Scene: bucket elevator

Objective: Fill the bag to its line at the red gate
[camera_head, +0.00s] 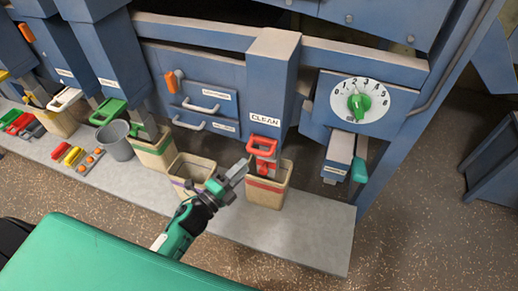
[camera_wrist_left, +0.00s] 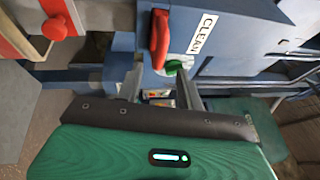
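The red gate handle (camera_head: 263,146) sits low on the blue chute labelled CLEAN. It also shows in the left wrist view (camera_wrist_left: 160,38), just beyond the fingers. A tan bag with a red line (camera_head: 268,187) stands upright under this gate; its fill level cannot be made out. My left gripper (camera_head: 232,178) is in front and to the left of that bag, below the handle. In the left wrist view its two fingers (camera_wrist_left: 160,86) are apart, with nothing held between them. My right gripper is not in view.
A bag with a purple line (camera_head: 187,182) stands left of my gripper. Further left are a bag with a green line (camera_head: 155,152) and a grey bucket (camera_head: 116,141). A dial (camera_head: 359,104) is at the right. The shelf's right end (camera_head: 315,235) is clear.

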